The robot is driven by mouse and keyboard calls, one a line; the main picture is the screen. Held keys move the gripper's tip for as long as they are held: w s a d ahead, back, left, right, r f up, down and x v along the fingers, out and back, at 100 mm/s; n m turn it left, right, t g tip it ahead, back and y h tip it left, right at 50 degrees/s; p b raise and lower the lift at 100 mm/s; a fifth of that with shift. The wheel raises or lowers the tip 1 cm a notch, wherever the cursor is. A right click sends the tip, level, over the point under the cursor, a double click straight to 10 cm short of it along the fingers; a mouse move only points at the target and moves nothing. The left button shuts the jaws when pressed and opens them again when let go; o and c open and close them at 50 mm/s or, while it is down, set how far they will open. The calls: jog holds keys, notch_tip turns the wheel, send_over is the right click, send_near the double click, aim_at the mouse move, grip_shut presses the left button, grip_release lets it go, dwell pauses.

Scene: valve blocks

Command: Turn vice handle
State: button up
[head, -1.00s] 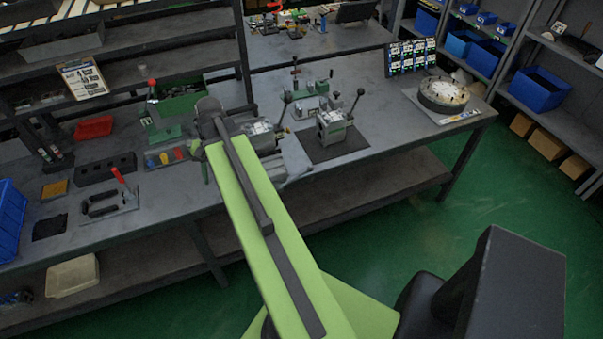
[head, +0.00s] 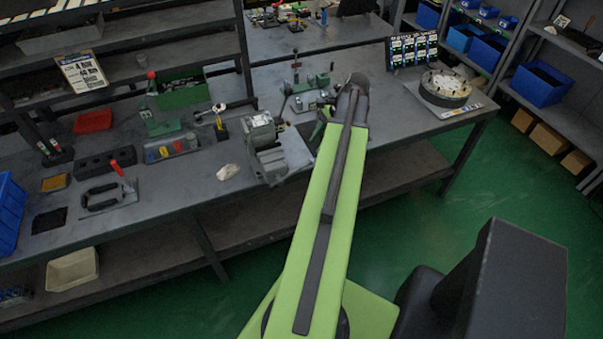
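A grey bench vice (head: 264,155) stands at the front edge of the workbench, with its jaws and light top face showing. Its handle cannot be made out clearly at this size. My arm reaches up from the bottom of the head view, and its end is to the right of the vice, apart from it in the picture. My gripper (head: 323,118) shows only as a small green part beside the arm's end. The rest of it is hidden by my arm, so its fingers cannot be judged. Nothing is seen held.
A green fixture (head: 308,100) stands behind. A small black-and-yellow stand (head: 220,128) and a pale lump (head: 228,172) are left of the vice. A round fixture (head: 445,87) stands right.

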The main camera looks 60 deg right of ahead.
aim_at(302, 167)
jog(key=b+x, duration=1)
jog(key=x, duration=0.3)
jog(key=shift+s+d+f, duration=0.1)
jog(key=shift+w+f+b, duration=0.25)
jog(key=shift+f+b, duration=0.05)
jog(key=shift+b, duration=0.1)
grip_shut()
jog(key=shift+r, duration=0.1)
